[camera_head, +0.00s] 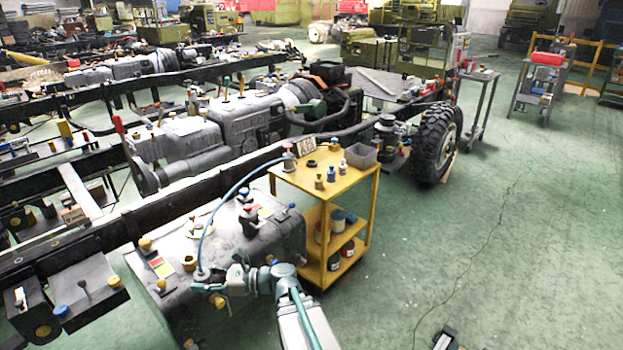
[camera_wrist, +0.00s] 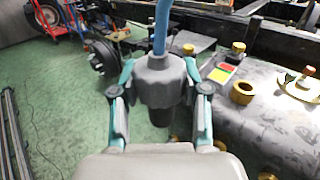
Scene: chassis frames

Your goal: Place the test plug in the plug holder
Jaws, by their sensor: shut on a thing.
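The test plug (camera_wrist: 160,82) is a dark grey, ribbed plug with a blue hose (camera_wrist: 162,28) rising from its top. My gripper (camera_wrist: 160,88) is shut on it, with one teal-and-grey finger on each side. In the head view my gripper (camera_head: 213,284) is low over the front of the grey tank, and the plug (camera_head: 200,273) is at its tip. The plug looks upright, apart from the brass ring (camera_wrist: 243,92) on the tank, which also shows in the head view (camera_head: 189,263). I cannot tell which fitting is the plug holder. The plug's lower end is partly unclear.
The grey tank (camera_head: 262,240) carries brass caps and a coloured label (camera_head: 161,267). A yellow cart (camera_head: 341,185) with bottles and a grey bin stands behind my arm. The blue hose (camera_head: 216,205) arches up towards the cart. A black chassis rail borders the tank. Green floor at right is open.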

